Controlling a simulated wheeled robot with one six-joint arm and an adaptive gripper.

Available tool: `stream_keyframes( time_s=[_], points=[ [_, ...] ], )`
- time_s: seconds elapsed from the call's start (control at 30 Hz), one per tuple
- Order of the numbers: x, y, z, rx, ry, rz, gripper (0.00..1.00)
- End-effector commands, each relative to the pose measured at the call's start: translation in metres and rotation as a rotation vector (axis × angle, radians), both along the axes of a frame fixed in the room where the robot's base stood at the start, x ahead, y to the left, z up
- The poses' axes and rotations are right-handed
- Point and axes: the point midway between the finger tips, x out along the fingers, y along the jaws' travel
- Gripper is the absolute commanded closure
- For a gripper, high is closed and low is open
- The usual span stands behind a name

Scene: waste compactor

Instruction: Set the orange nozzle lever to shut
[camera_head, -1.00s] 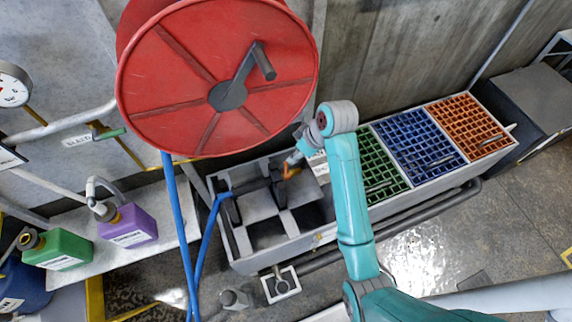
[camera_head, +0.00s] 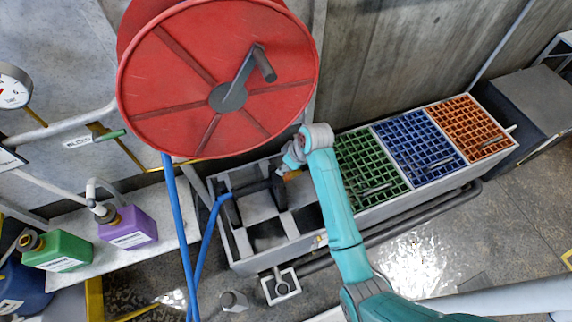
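The orange nozzle lever (camera_head: 292,175) shows as a small orange patch at the right end of the dark nozzle (camera_head: 253,188). The nozzle lies across the left section of a long grey trough (camera_head: 240,246), with the blue hose (camera_head: 212,222) at its left end. My gripper (camera_head: 284,168) is right at the lever and hides part of it. It is small and seen from above and behind, so I cannot tell whether its fingers touch the lever or whether they are open or shut. The lever's exact angle is also unclear.
The large red hose reel (camera_head: 180,95) hangs just above and left of my gripper. Green (camera_head: 365,165), blue (camera_head: 415,150) and orange (camera_head: 468,125) grates fill the trough's right part. Purple (camera_head: 128,228) and green (camera_head: 60,248) jugs stand on a shelf at left.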

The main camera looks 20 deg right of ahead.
Motion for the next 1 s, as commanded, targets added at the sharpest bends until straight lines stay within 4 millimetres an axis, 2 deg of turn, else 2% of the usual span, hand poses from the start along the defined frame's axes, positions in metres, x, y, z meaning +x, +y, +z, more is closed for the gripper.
stream_keyframes(
  time_s=[0.2, 0.27, 0.37, 0.4, 0.77, 1.0],
  points=[
    [0.0002, 0.0, -0.0002, 0.0, 0.0, 0.0, 0.6],
    [0.0001, 0.0001, -0.0003, 0.0, 0.0, 0.0, 0.72],
    [0.0001, 0.0, -0.0002, 0.0, 0.0, 0.0, 0.97],
    [0.0001, 0.0, -0.0002, 0.0, 0.0, 0.0, 1.0],
    [-0.0016, 0.0001, -0.0008, 0.0, -0.011, -0.001, 1.0],
    [-0.0096, 0.0, -0.0016, 0.0, -0.105, -0.001, 1.0]
  ],
)
